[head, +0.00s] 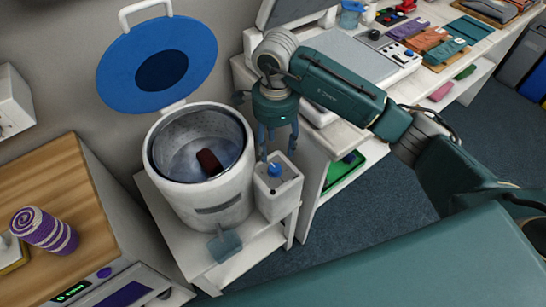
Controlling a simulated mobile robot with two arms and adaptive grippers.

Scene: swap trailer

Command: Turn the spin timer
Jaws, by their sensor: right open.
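The spin timer (274,171) is a blue knob on top of a small white box (278,195). The box stands against the right side of a white round tub (199,200). My right gripper (277,151) points down just above the knob, with its fingers apart and nothing visible between them. The fingertips look close to the knob's height, but I cannot tell whether they touch it. My left gripper is not in view.
The tub's blue lid (192,52) stands open, and a dark red item (209,161) lies inside. A wooden-topped cabinet (95,190) with a purple striped roll (45,231) is at left. A cluttered white counter (436,75) is at right. Blue floor (345,225) is clear.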

